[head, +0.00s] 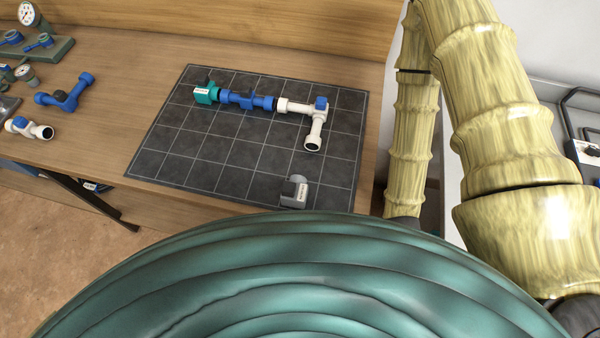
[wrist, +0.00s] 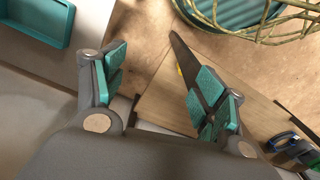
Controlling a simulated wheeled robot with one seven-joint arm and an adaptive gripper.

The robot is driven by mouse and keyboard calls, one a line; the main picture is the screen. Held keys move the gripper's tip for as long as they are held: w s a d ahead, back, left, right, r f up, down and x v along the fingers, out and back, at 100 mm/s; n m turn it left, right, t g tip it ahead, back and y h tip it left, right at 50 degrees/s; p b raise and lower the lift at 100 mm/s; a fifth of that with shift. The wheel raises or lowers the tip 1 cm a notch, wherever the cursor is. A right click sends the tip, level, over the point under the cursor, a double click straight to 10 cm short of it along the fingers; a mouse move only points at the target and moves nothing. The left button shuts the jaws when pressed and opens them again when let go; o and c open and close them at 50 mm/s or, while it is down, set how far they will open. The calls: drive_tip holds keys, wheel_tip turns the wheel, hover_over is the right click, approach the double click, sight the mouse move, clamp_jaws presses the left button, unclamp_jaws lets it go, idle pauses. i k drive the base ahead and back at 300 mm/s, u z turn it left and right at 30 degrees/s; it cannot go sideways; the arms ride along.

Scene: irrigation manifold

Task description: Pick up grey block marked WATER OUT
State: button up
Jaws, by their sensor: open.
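The grey block (head: 294,191) with a small white label lies near the front edge of the dark gridded mat (head: 170,166) in the head view; the label is too small to read. My gripper (wrist: 160,95) shows in the wrist view with its teal-padded fingers spread apart and nothing between them. It is away from the grey block, which I cannot make out in the wrist view. The gripper itself does not show in the head view.
A pipe assembly with a teal block (head: 206,93), blue fittings (head: 247,101) and a white tee (head: 318,122) lies on the mat's far half. Loose fittings and gauges (head: 27,14) sit at the left. A teal tray (wrist: 38,18) shows in the wrist view.

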sight(294, 191)
drive_tip(key=k, duration=1)
drive_tip(key=z, duration=1.2)
drive_tip(key=k, duration=0.95)
drive_tip(key=u, duration=1.8)
drive_tip(key=i, duration=0.45)
drive_tip(key=z, duration=0.05)
